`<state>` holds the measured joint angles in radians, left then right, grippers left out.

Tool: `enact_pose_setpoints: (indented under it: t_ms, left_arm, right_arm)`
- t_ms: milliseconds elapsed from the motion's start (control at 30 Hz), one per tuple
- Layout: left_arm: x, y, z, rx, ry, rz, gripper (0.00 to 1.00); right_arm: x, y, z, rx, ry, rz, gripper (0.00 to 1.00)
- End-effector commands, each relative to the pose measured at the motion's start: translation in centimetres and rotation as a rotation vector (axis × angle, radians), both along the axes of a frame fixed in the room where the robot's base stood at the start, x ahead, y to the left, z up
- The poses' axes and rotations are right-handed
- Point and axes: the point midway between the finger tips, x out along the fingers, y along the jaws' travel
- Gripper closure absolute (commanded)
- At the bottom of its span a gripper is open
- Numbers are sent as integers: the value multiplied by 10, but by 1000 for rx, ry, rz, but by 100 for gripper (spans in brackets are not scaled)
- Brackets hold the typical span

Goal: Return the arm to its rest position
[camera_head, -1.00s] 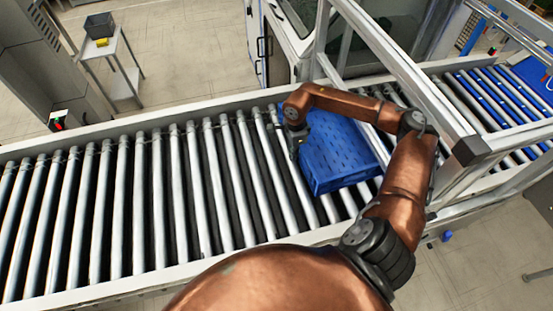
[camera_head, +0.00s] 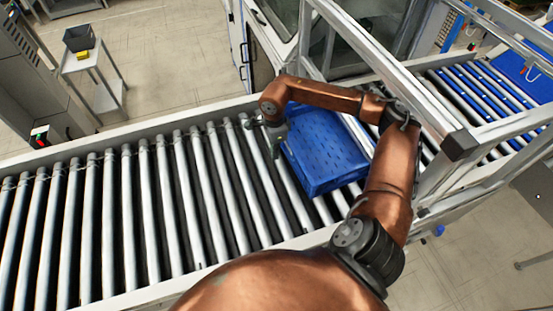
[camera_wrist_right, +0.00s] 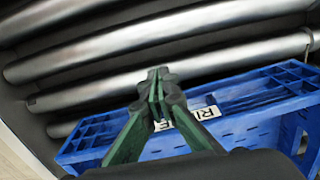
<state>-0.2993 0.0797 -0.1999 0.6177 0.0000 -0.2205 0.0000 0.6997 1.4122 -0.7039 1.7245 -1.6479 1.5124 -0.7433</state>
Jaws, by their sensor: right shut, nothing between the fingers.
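My right arm reaches from the bottom of the head view over the conveyor and bends back left above the blue crate (camera_head: 328,165). My right gripper (camera_head: 276,148) hangs just left of the crate, over the rollers. In the right wrist view the gripper (camera_wrist_right: 158,80) has its green-sided fingers together and nothing between them. The blue crate (camera_wrist_right: 255,125) shows behind and below the fingers there, with a white label partly hidden by them. I cannot tell the exact gap between fingers and crate. My left gripper is not in view.
The roller conveyor (camera_head: 130,210) runs empty to the left of the crate. A metal frame (camera_head: 395,80) stands over the conveyor close to my arm's right side. Another blue crate (camera_head: 525,75) sits at the far right. A small table (camera_head: 85,62) holds a grey bin.

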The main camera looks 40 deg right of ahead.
Motion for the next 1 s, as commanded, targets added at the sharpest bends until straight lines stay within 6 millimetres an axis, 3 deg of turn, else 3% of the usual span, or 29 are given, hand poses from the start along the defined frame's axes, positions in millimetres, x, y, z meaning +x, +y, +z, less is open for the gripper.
enact_pose_setpoints:
  t_ms: [100,300,667,767,867,1000]
  left_arm:
    - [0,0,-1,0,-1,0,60]
    - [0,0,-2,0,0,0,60]
    - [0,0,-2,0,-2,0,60]
    - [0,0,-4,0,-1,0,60]
    - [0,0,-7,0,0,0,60]
    - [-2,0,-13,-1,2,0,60]
  right_arm:
    - [2,1,23,0,-3,2,100]
    - [1,1,46,-1,-2,2,100]
    - [3,3,52,8,-7,-1,100]
    - [13,16,62,48,-37,-17,100]
    - [34,45,86,138,-102,-48,100]
    - [67,103,148,347,-215,-116,100]
